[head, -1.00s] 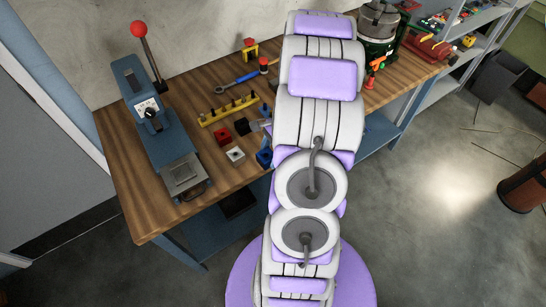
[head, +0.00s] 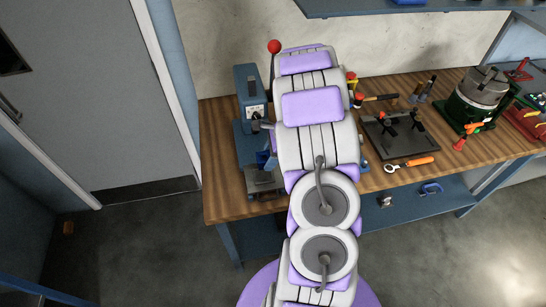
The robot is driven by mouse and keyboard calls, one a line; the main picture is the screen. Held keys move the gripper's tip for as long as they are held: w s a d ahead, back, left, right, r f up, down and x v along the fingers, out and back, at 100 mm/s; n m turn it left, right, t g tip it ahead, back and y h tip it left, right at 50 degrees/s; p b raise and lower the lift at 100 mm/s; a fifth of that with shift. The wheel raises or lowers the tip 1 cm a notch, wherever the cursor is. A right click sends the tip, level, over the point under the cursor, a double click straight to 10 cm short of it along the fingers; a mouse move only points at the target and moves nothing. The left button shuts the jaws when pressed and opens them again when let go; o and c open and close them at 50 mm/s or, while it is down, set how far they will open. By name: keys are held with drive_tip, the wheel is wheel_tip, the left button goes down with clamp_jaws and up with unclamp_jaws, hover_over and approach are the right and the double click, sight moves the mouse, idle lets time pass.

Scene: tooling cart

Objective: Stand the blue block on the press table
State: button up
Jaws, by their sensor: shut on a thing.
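The blue arbor press (head: 250,95), with a red-knobbed lever (head: 274,47), stands at the left end of the wooden bench. Its grey press table (head: 262,181) is low at its front, partly covered by my arm. The blue block (head: 262,158) shows as a small dark blue patch left of my arm, over or just behind the press table in the picture. My gripper (head: 266,145) is mostly hidden by my arm and is shut on the blue block. I cannot tell whether the block touches the press table or is upright.
My arm hides the middle of the wooden bench (head: 225,196). To its right are a dark fixture plate (head: 400,138), an orange-handled wrench (head: 410,163), a hammer (head: 378,98) and a green-based machine (head: 478,100). A shelf (head: 400,8) hangs above.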

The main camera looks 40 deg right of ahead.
drive_tip(key=shift+a+f+b, duration=0.5)
drive_tip(key=shift+a+f, duration=0.05)
drive_tip(key=shift+a, duration=0.25)
drive_tip(key=shift+a+f+b, duration=0.2)
drive_tip(key=shift+f+b, duration=0.45)
drive_tip(key=shift+f, duration=0.05)
drive_tip(key=shift+d+f+b, duration=0.5)
drive_tip(key=shift+d+f, duration=0.05)
drive_tip(key=shift+f, duration=0.1)
drive_tip(key=shift+d+f, duration=0.3)
drive_tip(key=shift+d, duration=0.15)
drive_tip(key=shift+a+r, duration=0.25)
drive_tip(key=shift+a, duration=0.6)
drive_tip(key=shift+d+f+p, duration=0.15)
drive_tip(key=shift+d+p, duration=0.15)
drive_tip(key=shift+d, duration=0.4)
drive_tip(key=shift+s+a, duration=0.1)
drive_tip(key=shift+a, duration=0.5)
drive_tip(key=shift+d, duration=0.15)
